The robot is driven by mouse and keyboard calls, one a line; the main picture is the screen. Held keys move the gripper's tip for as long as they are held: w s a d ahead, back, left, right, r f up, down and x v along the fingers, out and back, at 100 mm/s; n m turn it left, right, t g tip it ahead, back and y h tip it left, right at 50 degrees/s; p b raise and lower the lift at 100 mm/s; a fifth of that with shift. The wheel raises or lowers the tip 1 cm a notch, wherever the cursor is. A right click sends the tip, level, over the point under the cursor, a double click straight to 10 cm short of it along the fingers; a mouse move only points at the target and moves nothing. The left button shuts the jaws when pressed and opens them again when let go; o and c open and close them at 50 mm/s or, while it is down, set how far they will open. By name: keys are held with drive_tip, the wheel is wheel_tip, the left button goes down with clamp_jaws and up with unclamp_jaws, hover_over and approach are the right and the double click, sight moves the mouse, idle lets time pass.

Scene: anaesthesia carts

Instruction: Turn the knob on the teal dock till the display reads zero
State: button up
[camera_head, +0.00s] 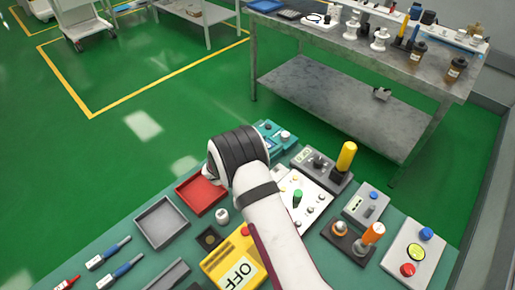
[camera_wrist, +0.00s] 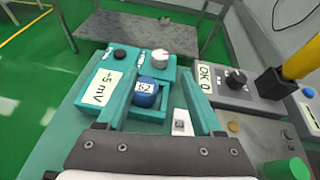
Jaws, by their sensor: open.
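The teal dock (camera_wrist: 85,82) lies ahead in the wrist view. Its display (camera_wrist: 97,87) reads +5 mV. A white round knob (camera_wrist: 160,56) stands at its back right, and a black round part (camera_wrist: 120,54) at its back left. A blue block (camera_wrist: 147,93) with a white label sits in the dock's front recess. My gripper (camera_wrist: 161,80) is open, its two fingers over the dock on either side of the blue block, nearer than the knob. The fingers appear empty. In the head view the dock (camera_head: 270,127) is partly hidden by my arm.
A grey device (camera_wrist: 225,97) reading OK 0 stands right of the dock, beside a yellow handle (camera_wrist: 304,58). In the head view a red tray (camera_head: 203,193), a grey tray (camera_head: 160,221) and a yellow OFF box (camera_head: 222,262) lie nearby.

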drive_tip(key=v, duration=0.7)
drive_tip(key=shift+s, duration=0.1)
drive_tip(key=s+d+r+m+g, duration=0.5)
drive_tip(key=s+d+r+m, duration=0.1)
drive_tip(key=s+d+m, duration=0.3)
drive_tip(key=s+d+r+m+g, duration=0.5)
drive_tip(key=s+d+r+m, duration=0.1)
drive_tip(key=s+m, duration=0.4)
drive_tip(key=s+a+m+y, duration=0.4)
drive_tip(key=s+m, duration=0.3)
drive_tip(key=s, duration=0.2)
drive_tip(key=s+a+r+m+y, duration=0.1)
drive_tip(key=s+a+m+y, duration=0.4)
drive_tip(key=s+m, duration=0.3)
drive_tip(key=shift+s+y, duration=0.7)
drive_tip(key=shift+s, duration=0.15)
